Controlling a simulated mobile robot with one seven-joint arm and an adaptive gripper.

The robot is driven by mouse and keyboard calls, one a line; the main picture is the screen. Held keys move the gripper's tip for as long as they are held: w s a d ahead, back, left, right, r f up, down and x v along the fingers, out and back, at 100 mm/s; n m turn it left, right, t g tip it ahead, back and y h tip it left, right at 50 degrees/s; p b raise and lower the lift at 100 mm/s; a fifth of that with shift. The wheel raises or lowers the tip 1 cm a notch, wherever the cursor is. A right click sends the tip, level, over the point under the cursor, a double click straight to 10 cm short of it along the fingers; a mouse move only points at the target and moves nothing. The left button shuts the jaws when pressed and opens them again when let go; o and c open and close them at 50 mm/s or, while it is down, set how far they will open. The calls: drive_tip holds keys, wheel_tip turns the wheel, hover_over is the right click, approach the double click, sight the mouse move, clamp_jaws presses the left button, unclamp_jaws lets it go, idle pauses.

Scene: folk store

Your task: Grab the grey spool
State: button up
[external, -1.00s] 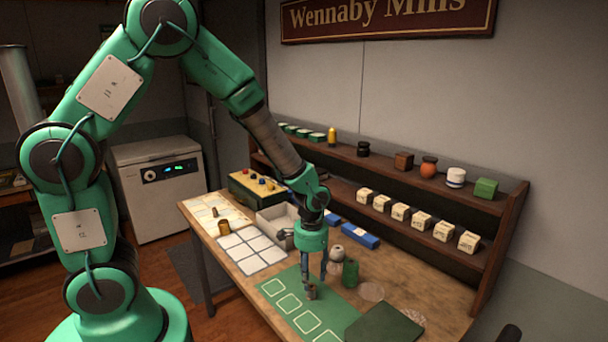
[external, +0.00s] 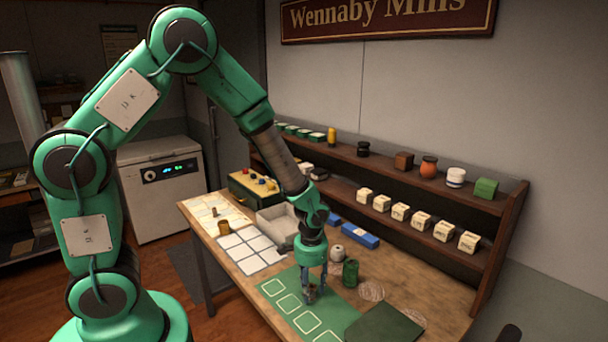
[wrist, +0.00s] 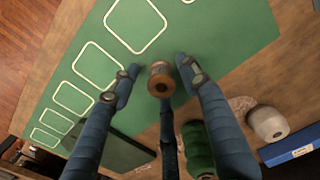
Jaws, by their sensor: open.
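A small spool with a brown wooden end and a greyish body (wrist: 160,78) stands on the green mat (wrist: 215,30). It also shows in the external view (external: 311,295), small and partly covered by the fingers. My gripper (wrist: 158,69) is open, with its fingers around the spool. The wrist view shows gaps between the left and right fingertips and the spool. In the external view my gripper (external: 313,284) points down at the mat. A pale grey-white spool or cone (wrist: 267,121) stands farther off, to the right of the fingers in the wrist view.
A green spool (external: 350,273) stands close to my gripper on the right. Blue boxes (external: 360,236) and a grey tray (external: 274,221) lie behind. A dark green flat piece (external: 384,325) lies at the front right. White outlined squares (external: 288,303) mark the mat.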

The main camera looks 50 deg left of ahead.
drive_tip(key=shift+c, duration=0.3)
drive_tip(key=c, duration=0.8)
drive_tip(key=shift+r, duration=0.8)
wheel_tip(320, 180, up, 2)
drive_tip(key=shift+r+p, duration=0.25)
drive_tip(key=shift+p, duration=0.3)
drive_tip(key=s+a+p, duration=0.1)
drive_tip(key=s+a, duration=0.1)
drive_tip(key=s, duration=1.3)
drive_tip(key=shift+s+a+r+p, duration=0.3)
drive_tip(key=shift+s+a+r, duration=0.05)
drive_tip(key=shift+s+r, duration=0.1)
